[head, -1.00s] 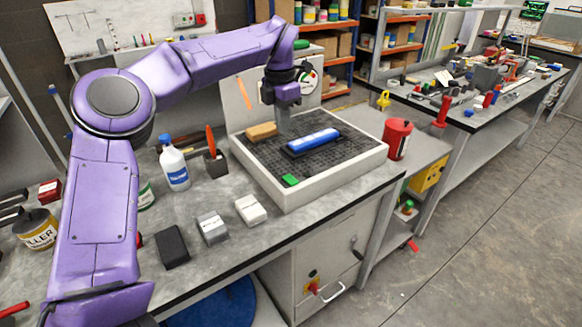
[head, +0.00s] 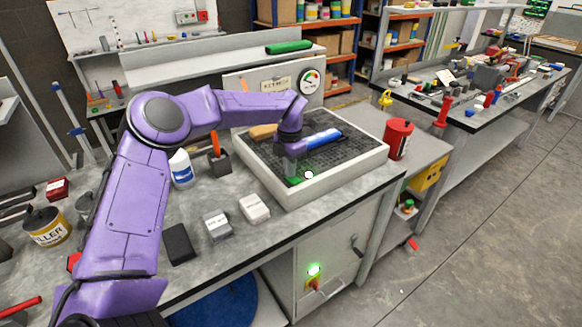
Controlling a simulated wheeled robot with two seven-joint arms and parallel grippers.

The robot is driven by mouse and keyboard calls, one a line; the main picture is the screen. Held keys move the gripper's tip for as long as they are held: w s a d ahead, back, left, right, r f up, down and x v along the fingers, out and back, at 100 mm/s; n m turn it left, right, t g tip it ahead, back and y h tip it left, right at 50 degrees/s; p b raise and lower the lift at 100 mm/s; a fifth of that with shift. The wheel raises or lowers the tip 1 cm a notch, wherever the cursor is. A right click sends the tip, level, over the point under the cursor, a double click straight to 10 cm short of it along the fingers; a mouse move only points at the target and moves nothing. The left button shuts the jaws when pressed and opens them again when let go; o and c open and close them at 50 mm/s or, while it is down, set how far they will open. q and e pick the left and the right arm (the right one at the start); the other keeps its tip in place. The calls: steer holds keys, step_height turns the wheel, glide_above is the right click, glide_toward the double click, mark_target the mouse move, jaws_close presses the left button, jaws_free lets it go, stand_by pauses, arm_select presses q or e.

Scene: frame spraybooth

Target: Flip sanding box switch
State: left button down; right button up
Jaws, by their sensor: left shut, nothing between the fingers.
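The sanding box (head: 350,172) is a pale tray with a dark mesh top on the workbench, with an upright back panel carrying a round gauge (head: 311,81). A small green piece (head: 296,181) lies at its near left edge. My left gripper (head: 291,176) is shut and empty, pointing down right at the green piece and partly hiding it; I cannot tell whether they touch. On the cabinet front below, a green lamp (head: 314,270) glows above a red-and-yellow switch (head: 315,286). My right gripper is not in view.
A blue tool (head: 323,138) and a tan block (head: 262,131) lie on the mesh. A red can (head: 398,138) stands to the right. A white bottle (head: 181,169), a dark holder (head: 217,163) and several small blocks stand left and in front.

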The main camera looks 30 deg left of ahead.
arm_select(q)
steer(key=shift+s+d+r, duration=0.2)
steer(key=shift+d+r, duration=0.05)
steer(key=shift+d, duration=0.05)
steer(key=shift+s+d+r, duration=0.15)
steer(key=shift+s+d, duration=0.05)
steer(key=shift+d, duration=0.25)
steer(key=shift+r+p, duration=0.35)
steer(key=shift+r, duration=0.05)
steer(key=r+p, duration=0.3)
steer(key=shift+w+a+r, duration=0.1)
steer(key=shift+a+r, duration=0.05)
steer(key=shift+a, duration=0.1)
step_height(320, 180, up, 10)
steer(key=a+b, duration=0.1)
steer(key=b, duration=0.1)
steer(key=shift+w+a, duration=0.25)
steer(key=shift+w, duration=0.05)
